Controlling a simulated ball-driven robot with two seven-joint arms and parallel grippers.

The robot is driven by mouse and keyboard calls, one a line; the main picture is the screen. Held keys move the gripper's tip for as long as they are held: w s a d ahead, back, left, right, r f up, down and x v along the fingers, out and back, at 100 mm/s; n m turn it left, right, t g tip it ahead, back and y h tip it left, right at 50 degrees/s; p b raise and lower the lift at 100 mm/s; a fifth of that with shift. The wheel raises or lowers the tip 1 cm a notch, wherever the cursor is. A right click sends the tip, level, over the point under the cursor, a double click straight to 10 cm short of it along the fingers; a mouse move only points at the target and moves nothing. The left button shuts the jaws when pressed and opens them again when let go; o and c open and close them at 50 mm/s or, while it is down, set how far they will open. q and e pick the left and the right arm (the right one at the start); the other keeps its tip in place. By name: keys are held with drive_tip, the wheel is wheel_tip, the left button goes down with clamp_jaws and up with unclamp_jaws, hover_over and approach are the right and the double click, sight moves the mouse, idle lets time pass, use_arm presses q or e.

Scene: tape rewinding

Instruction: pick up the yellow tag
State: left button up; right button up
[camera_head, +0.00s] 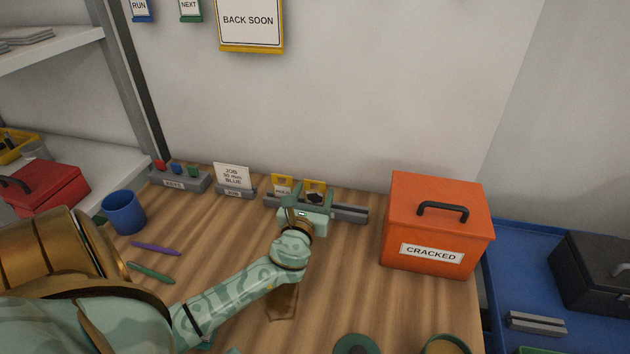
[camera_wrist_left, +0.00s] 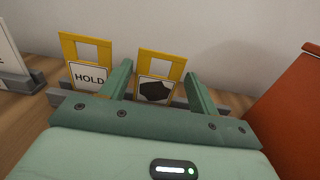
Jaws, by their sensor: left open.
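Two yellow-framed tags stand upright in a grey slotted rack (camera_head: 348,213) at the back of the wooden table. The left one is the HOLD tag (camera_head: 281,185), also in the left wrist view (camera_wrist_left: 88,74). The right one is a yellow tag with a black shape (camera_head: 315,186), also in the left wrist view (camera_wrist_left: 156,90). My left gripper (camera_head: 308,196) is open and empty. In the left wrist view its fingers (camera_wrist_left: 158,76) appear on either side of the black-shape tag; I cannot tell if they touch it. My right gripper is not in view.
An orange box marked CRACKED (camera_head: 438,226) stands right of the rack. A JOB card (camera_head: 231,177) and a KEYS block (camera_head: 178,180) stand to the left. A blue cup (camera_head: 124,212) and two pens lie nearer. A yellow BACK SOON sign (camera_head: 250,22) hangs on the wall.

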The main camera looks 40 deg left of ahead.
sight(316, 183)
use_arm(q)
drive_tip(key=x, duration=0.4)
drive_tip(key=shift+s+f+b, duration=0.1)
drive_tip(key=shift+f+b, duration=0.1)
drive_tip(key=shift+b, duration=0.15)
drive_tip(key=shift+r, duration=0.15)
drive_tip(key=c, duration=0.7)
drive_tip(key=shift+r, duration=0.3)
drive_tip(key=r+p, duration=0.3)
drive_tip(key=r, duration=0.1)
drive_tip(key=shift+s+d, duration=0.25)
drive_tip(key=s+d+r+p, duration=0.2)
drive_tip(key=s+d+r, duration=0.2)
drive_tip(key=s+d+r+p, duration=0.3)
drive_tip(key=s+d+r, duration=0.1)
drive_tip(key=s+d, duration=0.1)
drive_tip(key=shift+s+d+r, duration=0.1)
drive_tip(key=shift+s+r, duration=0.1)
drive_tip(key=shift+s, duration=0.1)
